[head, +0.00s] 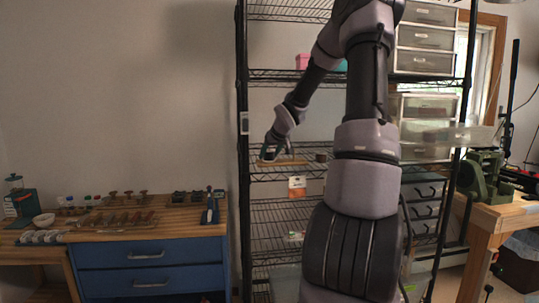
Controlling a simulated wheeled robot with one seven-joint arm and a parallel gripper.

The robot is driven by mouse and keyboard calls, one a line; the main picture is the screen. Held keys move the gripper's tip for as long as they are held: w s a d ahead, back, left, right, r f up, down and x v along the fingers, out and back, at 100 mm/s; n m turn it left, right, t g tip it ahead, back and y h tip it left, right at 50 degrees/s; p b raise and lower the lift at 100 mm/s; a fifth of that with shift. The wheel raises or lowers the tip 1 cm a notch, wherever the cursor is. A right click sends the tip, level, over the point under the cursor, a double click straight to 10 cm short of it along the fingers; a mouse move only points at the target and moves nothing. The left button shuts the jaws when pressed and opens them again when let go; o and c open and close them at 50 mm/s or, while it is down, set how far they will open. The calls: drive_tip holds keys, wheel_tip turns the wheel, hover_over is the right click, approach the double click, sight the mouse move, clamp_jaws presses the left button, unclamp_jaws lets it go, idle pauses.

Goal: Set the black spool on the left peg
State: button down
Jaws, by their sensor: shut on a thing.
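My gripper (268,154) is over the left end of a light wooden base (289,163) on a wire shelf. It is shut on a small dark thing that looks like the black spool; the fingers hide most of it. The pegs are too small to make out, and I cannot tell whether the spool is around the left peg or above it. A small dark brown round thing (321,157) stands on the same shelf, to the right of the gripper.
The black wire rack (243,150) has upright posts and shelves close above and below the gripper. A tag (297,186) hangs below this shelf. Drawer units (426,62) stand at the right. A blue cabinet (150,265) with a cluttered wooden top is at the left.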

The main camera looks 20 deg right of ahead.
drive_tip(key=shift+f, duration=0.15)
drive_tip(key=shift+c, duration=0.8)
unclamp_jaws()
